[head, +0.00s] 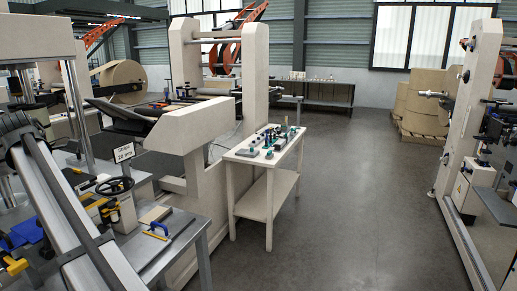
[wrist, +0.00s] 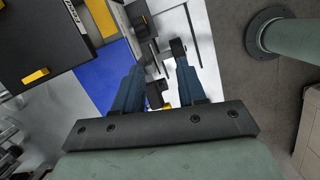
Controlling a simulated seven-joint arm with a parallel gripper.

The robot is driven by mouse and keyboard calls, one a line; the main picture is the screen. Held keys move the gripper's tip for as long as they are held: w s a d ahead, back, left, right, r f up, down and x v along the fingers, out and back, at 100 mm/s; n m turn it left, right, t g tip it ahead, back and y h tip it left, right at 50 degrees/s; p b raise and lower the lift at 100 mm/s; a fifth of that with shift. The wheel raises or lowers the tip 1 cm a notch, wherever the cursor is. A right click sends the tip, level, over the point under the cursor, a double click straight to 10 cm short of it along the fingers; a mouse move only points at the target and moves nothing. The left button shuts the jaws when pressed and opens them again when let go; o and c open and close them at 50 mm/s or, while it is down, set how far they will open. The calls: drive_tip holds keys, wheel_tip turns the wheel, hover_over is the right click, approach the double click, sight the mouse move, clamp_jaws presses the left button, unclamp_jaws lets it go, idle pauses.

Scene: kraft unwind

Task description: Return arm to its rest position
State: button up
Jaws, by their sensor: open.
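My gripper (wrist: 158,78) shows in the wrist view, with its two dark blue fingers spread apart. It is open, and I see nothing held between the fingers. Below and beyond the fingers are a light grey surface, a blue patch (wrist: 95,72) and a dark box-like part (wrist: 38,38) with yellow pieces. The dark mounting bar (wrist: 160,128) crosses the lower part of the wrist view. I cannot make out my gripper in the head view.
A grey workbench (head: 185,228) with a handwheel (head: 115,186) and tools stands at lower left in the head view. A cream side table (head: 268,159) holds small parts. Machine frames stand left and right (head: 459,110). Brown rolls (head: 425,95) sit behind. The middle floor (head: 350,190) is clear.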

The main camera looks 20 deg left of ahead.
drive_tip(key=w+d+f+m, duration=1)
drive_tip(key=w+d+f, duration=1.35)
drive_tip(key=w, duration=0.25)
drive_tip(key=w+d+f+m+g, duration=0.1)
drive_tip(key=w+d+f+m, duration=0.25)
drive_tip(key=d+f, duration=0.6)
drive_tip(key=w+d+f+m, duration=0.2)
drive_tip(key=d+f+m, duration=0.2)
drive_tip(key=d, duration=1.1)
drive_tip(key=w+d+f+m+g, duration=0.1)
drive_tip(key=w+d+f+m, duration=0.25)
drive_tip(key=d+f, duration=0.6)
drive_tip(key=s+d+f+m, duration=0.3)
drive_tip(key=s+d+m, duration=0.15)
drive_tip(key=d, duration=0.55)
drive_tip(key=s+d+f+m, duration=0.3)
drive_tip(key=s+d+m, duration=0.15)
drive_tip(key=d, duration=0.65)
drive_tip(key=s+d+f+m, duration=0.3)
drive_tip(key=s+d+m, duration=0.15)
drive_tip(key=d, duration=0.55)
drive_tip(key=s+f+g, duration=0.3)
drive_tip(key=s+f, duration=0.7)
drive_tip(key=s, duration=0.5)
drive_tip(key=s+f+g, duration=0.4)
drive_tip(key=s+f, duration=0.6)
drive_tip(key=s, duration=0.4)
drive_tip(key=shift+s+d, duration=0.15)
drive_tip(key=shift+s, duration=0.2)
